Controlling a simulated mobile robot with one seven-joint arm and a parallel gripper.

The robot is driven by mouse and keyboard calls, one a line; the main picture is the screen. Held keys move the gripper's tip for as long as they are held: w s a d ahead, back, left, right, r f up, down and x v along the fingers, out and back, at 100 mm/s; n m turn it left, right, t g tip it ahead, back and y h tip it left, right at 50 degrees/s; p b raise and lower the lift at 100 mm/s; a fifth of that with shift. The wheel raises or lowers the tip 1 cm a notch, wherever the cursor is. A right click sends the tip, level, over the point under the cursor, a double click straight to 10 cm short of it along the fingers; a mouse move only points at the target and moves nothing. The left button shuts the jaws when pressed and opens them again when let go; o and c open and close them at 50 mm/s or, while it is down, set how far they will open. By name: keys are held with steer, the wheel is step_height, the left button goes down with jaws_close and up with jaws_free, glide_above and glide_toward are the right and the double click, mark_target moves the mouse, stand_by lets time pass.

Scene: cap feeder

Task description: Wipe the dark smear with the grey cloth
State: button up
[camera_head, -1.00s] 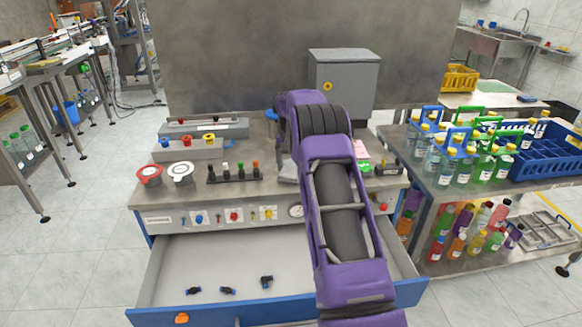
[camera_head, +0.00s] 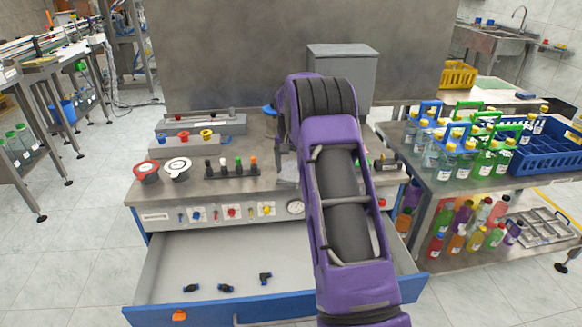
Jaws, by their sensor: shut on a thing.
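My purple arm (camera_head: 345,190) reaches over the middle of the worktop and hides much of it. A small flat grey patch (camera_head: 287,174) lies at the left side of the arm, near the worktop's front edge. It may be the grey cloth, but I cannot tell for sure. I see no dark smear on the bare parts of the worktop.
The worktop holds red and white round caps (camera_head: 178,168), a row of coloured pegs (camera_head: 232,168) and a grey box (camera_head: 342,70). An open drawer (camera_head: 205,262) below holds small black fittings. Bottles (camera_head: 465,160) and a blue crate (camera_head: 545,155) stand right.

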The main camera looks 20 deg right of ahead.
steer(key=shift+w+r+p, duration=0.15)
steer(key=shift+r+p, duration=1.5)
steer(key=shift+r, duration=1.15)
steer(key=shift+r, duration=0.1)
step_height(320, 180, up, 2)
steer(key=shift+p, duration=0.85)
steer(key=shift+r, duration=0.45)
